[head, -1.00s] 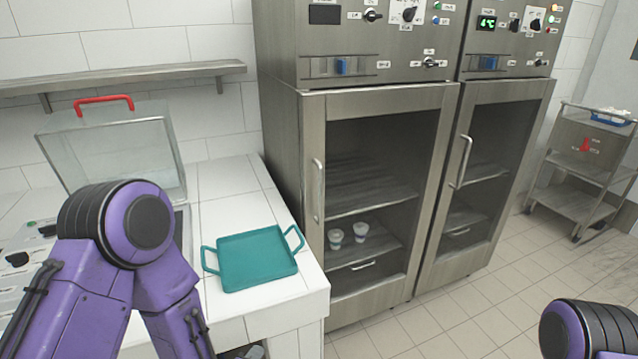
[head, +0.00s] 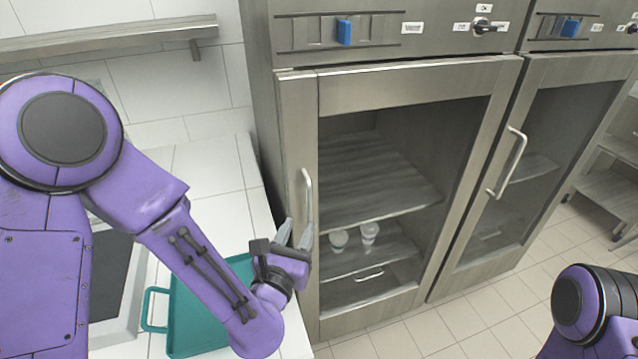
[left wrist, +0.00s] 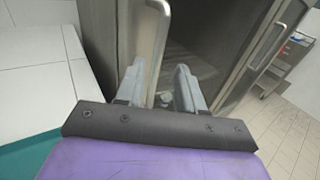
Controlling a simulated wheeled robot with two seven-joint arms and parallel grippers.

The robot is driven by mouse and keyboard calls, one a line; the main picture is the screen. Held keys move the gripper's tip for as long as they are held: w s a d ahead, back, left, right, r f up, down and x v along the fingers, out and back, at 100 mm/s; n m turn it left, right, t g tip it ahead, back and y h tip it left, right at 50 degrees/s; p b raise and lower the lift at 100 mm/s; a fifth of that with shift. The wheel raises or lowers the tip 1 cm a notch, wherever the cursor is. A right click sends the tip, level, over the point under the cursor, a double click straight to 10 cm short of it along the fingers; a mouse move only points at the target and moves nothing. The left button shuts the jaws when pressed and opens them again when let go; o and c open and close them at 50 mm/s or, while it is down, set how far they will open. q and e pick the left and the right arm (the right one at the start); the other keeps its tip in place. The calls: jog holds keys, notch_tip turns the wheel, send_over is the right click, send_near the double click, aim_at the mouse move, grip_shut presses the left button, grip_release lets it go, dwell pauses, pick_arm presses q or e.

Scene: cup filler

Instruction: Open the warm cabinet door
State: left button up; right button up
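The left steel cabinet's glass door (head: 385,85) is shut. Its upright bar handle (head: 307,196) is on the door's left edge. My left gripper (head: 296,238) is at the lower end of this handle, its fingers pointing at the door. In the left wrist view the fingers (left wrist: 160,88) are apart, and the handle (left wrist: 154,45) runs down to the gap between them, nearer the left finger. I cannot tell whether they touch it. My right gripper is out of view.
Two small cups (head: 369,232) stand on a shelf behind the glass. The right cabinet (head: 509,75) is shut too, with its own handle (head: 508,162). A teal tray (head: 190,310) lies on the white tiled counter (head: 215,185) left of the door. The floor in front is clear.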

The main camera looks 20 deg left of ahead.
aim_at(309, 203)
pick_arm(q)
jog(key=w+p, duration=0.1)
jog(key=w+r+p, duration=0.1)
jog(key=w, duration=0.2)
jog(key=shift+w+r+p, duration=0.15)
jog(key=shift+r+p, duration=0.2)
jog(key=shift+p, duration=0.05)
jog(key=w, duration=0.2)
jog(key=w+f+p, duration=0.1)
jog(key=w, duration=0.2)
jog(key=shift+f, duration=0.2)
jog(key=shift+s+r, duration=0.2)
jog(key=shift+s, duration=0.1)
grip_shut()
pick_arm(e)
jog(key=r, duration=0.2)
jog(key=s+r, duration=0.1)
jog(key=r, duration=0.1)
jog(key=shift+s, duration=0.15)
